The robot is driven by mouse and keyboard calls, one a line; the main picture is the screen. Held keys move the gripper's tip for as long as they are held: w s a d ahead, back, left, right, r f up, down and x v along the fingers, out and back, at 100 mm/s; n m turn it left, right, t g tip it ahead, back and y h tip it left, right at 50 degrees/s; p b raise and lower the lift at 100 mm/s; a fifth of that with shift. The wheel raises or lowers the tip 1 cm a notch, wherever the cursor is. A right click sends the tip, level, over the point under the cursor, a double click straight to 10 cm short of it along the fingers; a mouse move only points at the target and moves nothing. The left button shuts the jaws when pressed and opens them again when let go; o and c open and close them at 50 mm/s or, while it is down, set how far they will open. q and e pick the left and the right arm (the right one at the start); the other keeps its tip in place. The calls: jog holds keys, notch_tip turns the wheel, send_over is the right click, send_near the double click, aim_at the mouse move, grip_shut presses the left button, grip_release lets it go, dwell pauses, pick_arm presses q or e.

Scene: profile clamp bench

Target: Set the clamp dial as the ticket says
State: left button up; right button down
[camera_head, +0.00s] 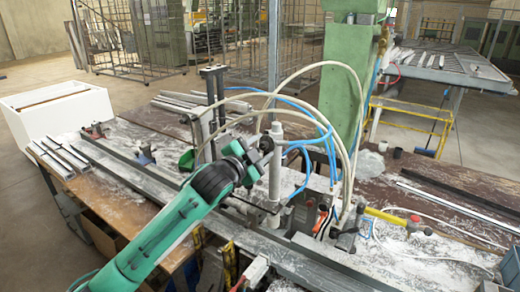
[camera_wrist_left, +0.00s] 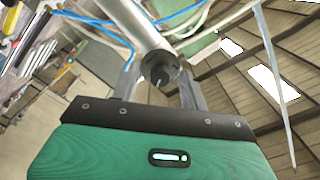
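My left gripper (camera_head: 266,145) is at the upper part of the upright pale cylinder (camera_head: 274,185) of the clamp on the bench. In the left wrist view, the fingers of my left gripper (camera_wrist_left: 158,72) stand apart, one on each side of a dark round knob-like end (camera_wrist_left: 157,72) on the pale cylinder (camera_wrist_left: 135,22). I cannot tell whether the fingers touch it. No dial markings can be read on it. I cannot make out a ticket in either view. My right gripper is not in view.
Blue and pale hoses (camera_head: 318,112) loop over the clamp. A green column (camera_head: 342,95) stands behind it. A long metal profile (camera_head: 140,180) lies along the bench. A red-ended yellow handle (camera_head: 385,215) is at the right. A white box (camera_head: 60,118) stands left.

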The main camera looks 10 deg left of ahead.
pick_arm(q)
jog(key=shift+s+a+f+b, duration=0.2)
jog(key=shift+s+a+b, duration=0.05)
jog(key=shift+s+b, duration=0.2)
jog(key=b+v, duration=0.5)
jog(key=v, duration=0.7)
jog(key=shift+s+r, duration=0.15)
jog(key=shift+s, duration=0.25)
jog(key=shift+a, duration=0.1)
